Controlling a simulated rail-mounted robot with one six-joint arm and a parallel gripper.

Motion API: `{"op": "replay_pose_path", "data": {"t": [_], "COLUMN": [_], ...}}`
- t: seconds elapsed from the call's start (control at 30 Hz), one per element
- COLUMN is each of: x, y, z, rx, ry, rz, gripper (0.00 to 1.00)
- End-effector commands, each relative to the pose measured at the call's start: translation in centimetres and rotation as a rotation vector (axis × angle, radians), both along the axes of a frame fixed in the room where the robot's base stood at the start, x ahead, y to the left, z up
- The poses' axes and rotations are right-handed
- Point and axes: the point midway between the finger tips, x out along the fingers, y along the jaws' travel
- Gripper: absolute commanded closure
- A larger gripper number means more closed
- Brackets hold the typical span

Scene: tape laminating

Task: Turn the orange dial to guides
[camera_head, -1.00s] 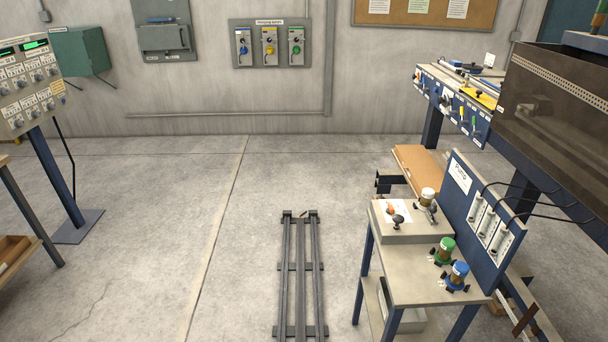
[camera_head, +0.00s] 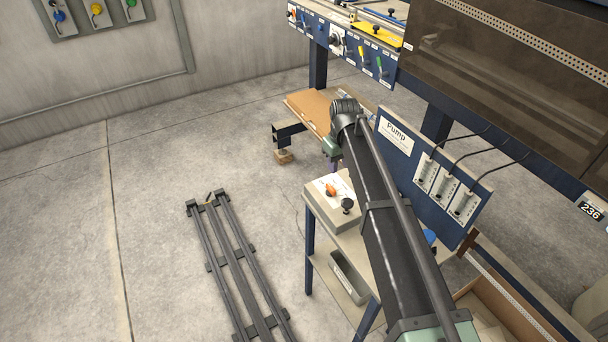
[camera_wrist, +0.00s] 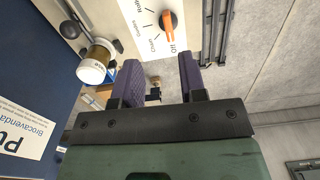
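The orange dial (camera_head: 331,189) sits on the white label of a beige box (camera_head: 322,214) on the bench. My gripper (camera_head: 331,163) is just beyond the box in the head view, partly hidden by my arm. In the wrist view my gripper (camera_wrist: 158,70) has its two purple fingers apart with nothing between them. The dial lies beyond the fingertips, not touched.
A black knob (camera_head: 347,204) stands beside the dial. A jar (camera_wrist: 97,62) with a brown band is close to one finger in the wrist view. The blue "Pump" panel (camera_head: 396,147) rises behind the bench. Open floor and rails (camera_head: 236,270) lie left.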

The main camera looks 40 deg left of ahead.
Motion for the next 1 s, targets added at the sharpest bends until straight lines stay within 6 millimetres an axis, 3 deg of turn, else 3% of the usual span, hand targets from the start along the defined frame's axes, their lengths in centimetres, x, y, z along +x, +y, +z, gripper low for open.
{"op": "replay_pose_path", "data": {"t": [0.03,0.07,0.27,0.47,0.73,0.83,1.0], "x": [-0.1,-0.3,-0.6,-0.6,-0.6,-0.6,-0.6], "y": [2.0,2.5,2.7,2.6,2.6,2.6,2.6], "z": [0.2,0.2,-0.3,-3.5,-9.7,-10.8,-10.7], "rx": [0.0,0.0,0.0,0.0,0.0,0.0,0.0], "ry": [0.0,0.0,0.0,0.0,0.0,0.0,0.0], "rz": [0.032,0.044,0.054,0.053,0.052,0.052,0.052], "gripper": [0.62,0.62,0.62,0.62,0.62,0.62,0.62]}}
